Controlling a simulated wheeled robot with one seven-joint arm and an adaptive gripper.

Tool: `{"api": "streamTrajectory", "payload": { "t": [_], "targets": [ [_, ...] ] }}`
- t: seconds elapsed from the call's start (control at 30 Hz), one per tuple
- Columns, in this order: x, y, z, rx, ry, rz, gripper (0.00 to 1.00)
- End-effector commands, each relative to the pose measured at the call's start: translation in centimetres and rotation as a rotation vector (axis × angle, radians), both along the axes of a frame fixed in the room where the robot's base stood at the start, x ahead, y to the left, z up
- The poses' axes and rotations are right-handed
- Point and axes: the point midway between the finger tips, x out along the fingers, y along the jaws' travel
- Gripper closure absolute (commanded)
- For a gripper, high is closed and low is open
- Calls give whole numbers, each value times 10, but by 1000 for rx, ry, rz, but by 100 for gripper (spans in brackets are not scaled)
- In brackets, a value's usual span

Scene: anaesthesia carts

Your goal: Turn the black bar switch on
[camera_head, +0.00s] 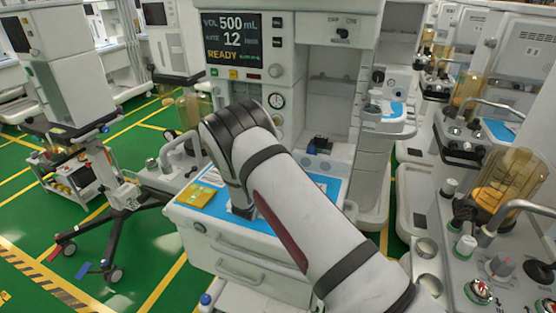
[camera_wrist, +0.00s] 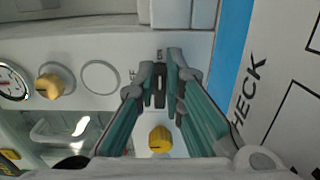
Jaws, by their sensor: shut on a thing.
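In the wrist view, the black bar switch (camera_wrist: 160,92) sits on a pale panel, between the tips of my gripper (camera_wrist: 164,85). The two teal-sided fingers reach it from either side and are shut on it. Small dark lettering shows beside and above the switch, partly covered by the fingertips. In the head view, my arm hides the switch and the gripper tips.
A yellow knob (camera_wrist: 159,138) is between my fingers, below the switch. Another yellow knob (camera_wrist: 50,86) sits beside a round gauge (camera_wrist: 13,83). A white card reading CHECK (camera_wrist: 270,90) lies by a blue strip (camera_wrist: 230,45). A yellow packet (camera_head: 199,195) rests on the cart's blue top.

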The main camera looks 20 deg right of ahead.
Motion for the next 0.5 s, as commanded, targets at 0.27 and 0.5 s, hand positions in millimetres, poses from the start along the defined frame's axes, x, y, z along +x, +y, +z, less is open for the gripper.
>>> {"api": "streamTrajectory", "payload": {
  "t": [0.27, 0.5],
  "targets": [
    [-1, 1, -2, 6, 0, 0, 100],
    [-1, 1, -1, 5, 0, 0, 70]
  ]
}}
